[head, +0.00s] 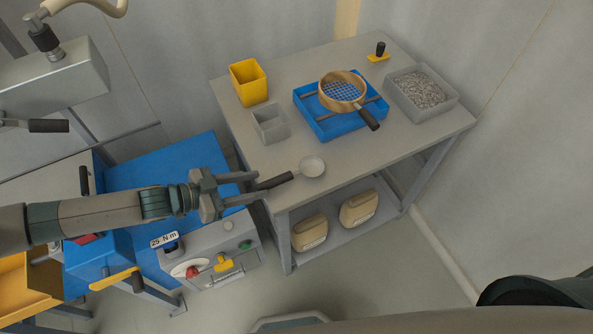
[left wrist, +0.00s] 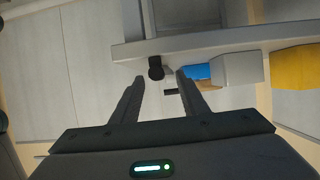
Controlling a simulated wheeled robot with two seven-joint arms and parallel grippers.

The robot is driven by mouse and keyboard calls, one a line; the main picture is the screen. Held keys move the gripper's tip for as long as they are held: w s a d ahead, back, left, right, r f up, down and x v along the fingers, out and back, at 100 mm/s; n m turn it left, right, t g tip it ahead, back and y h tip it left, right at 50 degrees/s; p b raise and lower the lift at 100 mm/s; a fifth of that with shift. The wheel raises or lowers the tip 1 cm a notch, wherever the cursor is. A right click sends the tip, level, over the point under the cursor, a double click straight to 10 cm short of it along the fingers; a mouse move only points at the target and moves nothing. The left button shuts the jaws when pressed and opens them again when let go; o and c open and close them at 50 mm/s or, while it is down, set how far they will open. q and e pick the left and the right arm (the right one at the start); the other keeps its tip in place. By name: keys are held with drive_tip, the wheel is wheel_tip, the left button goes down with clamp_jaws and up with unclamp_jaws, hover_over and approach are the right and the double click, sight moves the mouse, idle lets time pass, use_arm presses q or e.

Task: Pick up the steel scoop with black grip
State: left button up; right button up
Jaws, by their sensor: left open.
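The steel scoop (head: 312,167) lies at the near left corner of the grey table, its round pale bowl on the tabletop. Its black grip (head: 276,181) points left, out past the table edge toward my left gripper (head: 259,185). My left gripper is open, with its fingertips close to the grip's end. In the left wrist view, the dark end of the grip (left wrist: 156,68) shows between and just beyond the fingertips of my left gripper (left wrist: 160,78). I cannot tell whether the fingers touch it. My right gripper is not in view.
On the table (head: 360,153) stand a yellow bin (head: 248,84), an open grey box (head: 270,124), a blue tray (head: 330,128) with a sieve (head: 343,91), and a gravel bin (head: 421,94). Two sacks (head: 357,208) lie on the shelf below. A control box (head: 215,254) sits beneath my left arm.

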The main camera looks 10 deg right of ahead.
sight(263, 184)
use_arm(q)
drive_tip(key=shift+d, duration=0.15)
drive_tip(key=shift+w+d+f+p, duration=0.1)
drive_tip(key=shift+d+p, duration=0.35)
drive_tip(key=shift+d, duration=0.1)
drive_tip(key=p+x, duration=0.1)
drive_tip(key=x, duration=0.2)
drive_tip(key=shift+d+f, duration=0.3)
drive_tip(key=shift+d, duration=0.15)
drive_tip(key=shift+c, duration=0.5)
clamp_jaws()
